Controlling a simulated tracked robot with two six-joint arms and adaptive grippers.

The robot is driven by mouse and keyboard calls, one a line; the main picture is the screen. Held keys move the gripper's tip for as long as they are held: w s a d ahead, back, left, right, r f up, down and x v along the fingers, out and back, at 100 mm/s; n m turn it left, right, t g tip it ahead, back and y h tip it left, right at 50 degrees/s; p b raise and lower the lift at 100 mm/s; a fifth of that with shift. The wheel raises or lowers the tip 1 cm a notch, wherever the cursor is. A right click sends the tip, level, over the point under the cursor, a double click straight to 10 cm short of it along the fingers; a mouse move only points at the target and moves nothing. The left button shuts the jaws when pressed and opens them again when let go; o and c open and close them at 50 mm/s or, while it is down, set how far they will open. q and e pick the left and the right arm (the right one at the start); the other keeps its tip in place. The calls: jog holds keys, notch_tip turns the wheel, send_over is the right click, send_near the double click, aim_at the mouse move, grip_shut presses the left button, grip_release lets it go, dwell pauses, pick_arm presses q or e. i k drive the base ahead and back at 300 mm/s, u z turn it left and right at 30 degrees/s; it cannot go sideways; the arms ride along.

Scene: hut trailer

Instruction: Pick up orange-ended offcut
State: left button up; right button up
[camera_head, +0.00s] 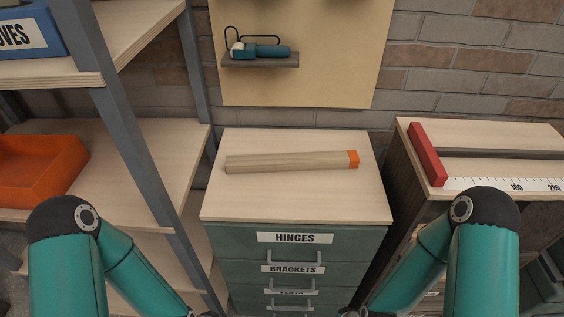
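The orange-ended offcut (290,162) is a long pale wooden piece with an orange right end. It lies roughly crosswise on the wooden top of the drawer cabinet (300,204), apart from both arms. My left arm comes in from the lower left and my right arm from the lower right. Both arms run down toward the bottom edge in front of the cabinet, and neither gripper's fingers can be seen.
Left stands a shelf unit (130,140) with an orange tray (72,160) and a blue bin (30,35). Right is a bench with a red fence (427,154) and ruler (515,184). A small wall shelf (262,61) holds a tool. The cabinet top is otherwise clear.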

aim_at(277, 163)
jog(key=z, duration=0.25)
jog(key=i, duration=0.1)
jog(key=u, duration=2.85)
jog(key=k, duration=2.15)
jog(key=z, duration=0.7)
jog(key=i, duration=1)
jog(key=u, duration=0.05)
